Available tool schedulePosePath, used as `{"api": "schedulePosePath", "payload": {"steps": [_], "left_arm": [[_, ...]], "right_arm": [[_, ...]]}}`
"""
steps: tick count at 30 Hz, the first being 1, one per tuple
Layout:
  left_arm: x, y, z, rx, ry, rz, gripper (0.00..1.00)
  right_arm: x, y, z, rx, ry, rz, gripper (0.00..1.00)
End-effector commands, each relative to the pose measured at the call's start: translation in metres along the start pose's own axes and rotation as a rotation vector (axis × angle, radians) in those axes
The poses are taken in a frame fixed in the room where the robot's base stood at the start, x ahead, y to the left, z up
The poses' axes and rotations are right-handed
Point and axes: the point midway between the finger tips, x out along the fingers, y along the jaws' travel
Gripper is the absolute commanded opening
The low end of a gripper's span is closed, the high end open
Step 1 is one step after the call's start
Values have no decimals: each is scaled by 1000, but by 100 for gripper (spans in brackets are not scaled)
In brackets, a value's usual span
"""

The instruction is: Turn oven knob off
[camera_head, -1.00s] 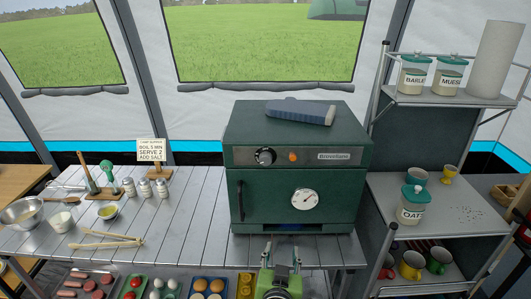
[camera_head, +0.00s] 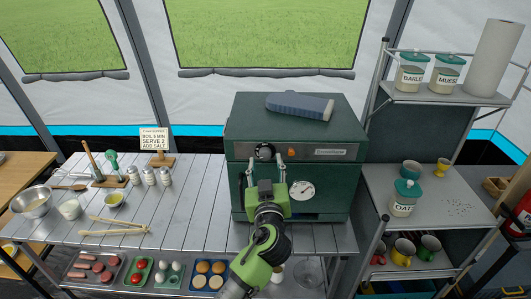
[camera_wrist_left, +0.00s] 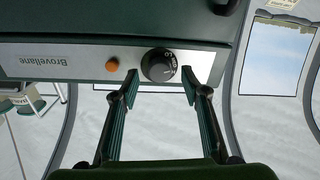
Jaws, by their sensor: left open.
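The dark green oven (camera_head: 295,125) stands on the slatted table. Its black knob (camera_head: 264,151) sits on the silver control strip, left of an orange light (camera_head: 291,152). My left gripper (camera_head: 265,158) is open, in front of the strip, with its fingertips near the knob. In the left wrist view the picture is upside down; the knob (camera_wrist_left: 158,65) shows between the two fingertips of my open left gripper (camera_wrist_left: 160,84), beside the orange light (camera_wrist_left: 112,64). I cannot tell whether the fingers touch the knob. My right gripper is not in view.
A round dial (camera_head: 302,190) is on the oven door, right of my left arm. A blue-grey object (camera_head: 300,105) lies on top of the oven. A metal shelf unit (camera_head: 440,184) with jars stands close on the right. Tongs, shakers and bowls are on the table at left.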

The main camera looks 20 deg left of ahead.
Motion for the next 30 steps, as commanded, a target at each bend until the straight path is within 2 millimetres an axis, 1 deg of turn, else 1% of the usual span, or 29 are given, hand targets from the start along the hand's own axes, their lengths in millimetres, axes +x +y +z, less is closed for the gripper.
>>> {"api": "schedulePosePath", "payload": {"steps": [1,6,10,17,18,20,21,22,30], "left_arm": [[8,0,-3,4,1,0,42],[23,1,-1,1,0,1,42],[28,0,0,1,0,1,42],[28,0,1,0,0,1,42],[28,0,1,0,0,1,36],[28,0,1,0,-1,1,21],[28,0,1,0,-1,1,10],[28,0,1,0,-1,1,3],[28,0,1,9,0,1,3]], "right_arm": [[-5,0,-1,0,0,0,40],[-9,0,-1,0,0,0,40],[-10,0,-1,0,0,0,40],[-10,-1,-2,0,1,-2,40],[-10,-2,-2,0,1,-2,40],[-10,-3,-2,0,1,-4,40],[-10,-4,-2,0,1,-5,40],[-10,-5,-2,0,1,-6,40],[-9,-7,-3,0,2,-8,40]]}}
